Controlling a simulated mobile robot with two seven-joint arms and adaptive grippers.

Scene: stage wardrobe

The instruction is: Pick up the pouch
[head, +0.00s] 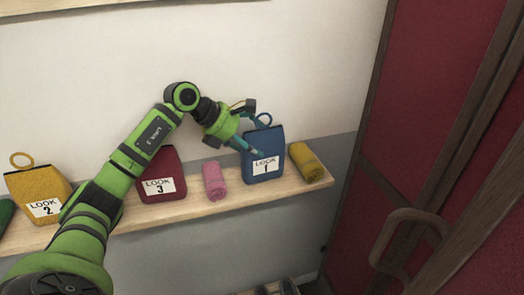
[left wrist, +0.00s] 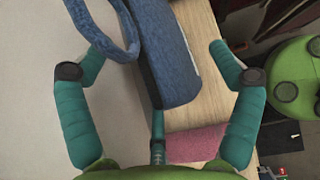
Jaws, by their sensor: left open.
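A blue pouch (head: 264,164) labelled LOOK 1 stands on a wooden shelf, with a ring loop on its top. My left gripper (head: 260,136) is open at its upper part. In the left wrist view, the blue pouch (left wrist: 172,62) and its loop (left wrist: 132,40) lie between the spread fingers of the left gripper (left wrist: 165,62), with no clear grip on it. A red pouch (head: 162,168) labelled LOOK 3 and a yellow pouch (head: 38,188) labelled LOOK 2 stand further left. My right gripper is out of view.
A pink roll (head: 214,181) lies left of the blue pouch and a mustard roll (head: 308,164) right of it. A green item (head: 6,212) shows at the left edge. The shelf (head: 240,200) runs along a pale wall. A red panelled door (head: 425,120) with a handle (head: 398,236) stands right.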

